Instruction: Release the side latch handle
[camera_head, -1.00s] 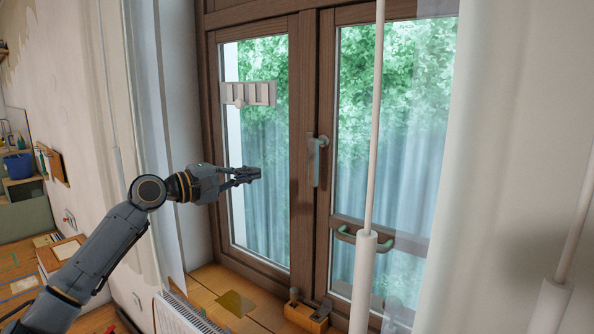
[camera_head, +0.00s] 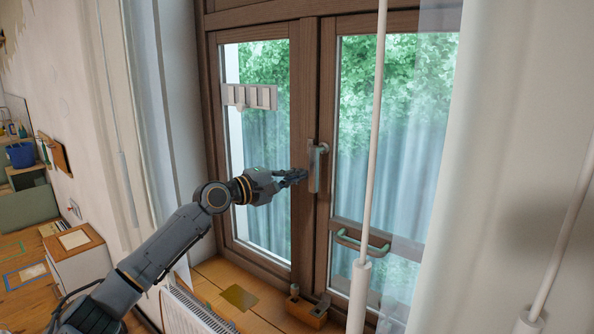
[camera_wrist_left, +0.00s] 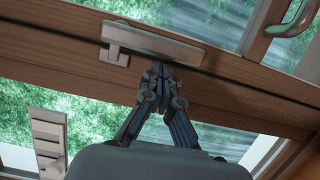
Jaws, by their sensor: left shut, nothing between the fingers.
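The latch handle (camera_head: 317,165) is a grey lever on a plate, mounted on the brown middle frame of the window. In the left wrist view the latch handle (camera_wrist_left: 152,45) lies across the top, just beyond my fingertips. My left gripper (camera_head: 303,175) is shut and empty. Its fingertips are at the left edge of the handle's plate; I cannot tell whether they touch it. In the left wrist view my left gripper (camera_wrist_left: 158,68) points at the plate's lower edge. My right gripper is not in view.
A green-grey bar handle (camera_head: 362,243) sits low on the right window pane. A white pole (camera_head: 372,130) stands in front of that pane. A wooden block (camera_head: 306,310) rests on the sill, above a radiator (camera_head: 190,312). A white slotted panel (camera_head: 250,96) is on the left pane.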

